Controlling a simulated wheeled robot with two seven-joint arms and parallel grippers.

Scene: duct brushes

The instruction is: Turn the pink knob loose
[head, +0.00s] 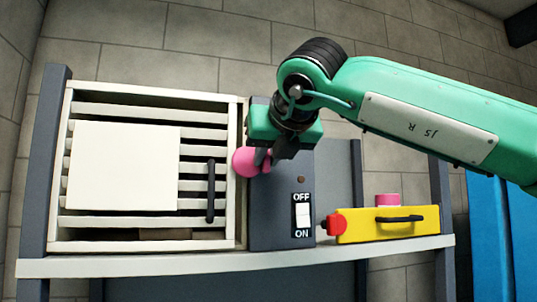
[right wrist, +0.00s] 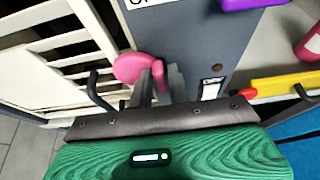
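The pink knob (head: 244,161) sits on the dark grey panel (head: 280,220), at its left edge beside the slatted vent. It has a round disc and a narrower raised part. My right gripper (head: 264,158) is at the knob, and its fingers cover part of it. My left gripper is in neither view.
A white slatted vent with a square plate (head: 122,167) and black handle (head: 211,190) stands left. An OFF/ON switch (head: 302,215) is low on the panel. A yellow box (head: 410,224) with a red end and black handle lies right on the shelf (head: 200,263). A purple thing (right wrist: 250,3) shows in the wrist view.

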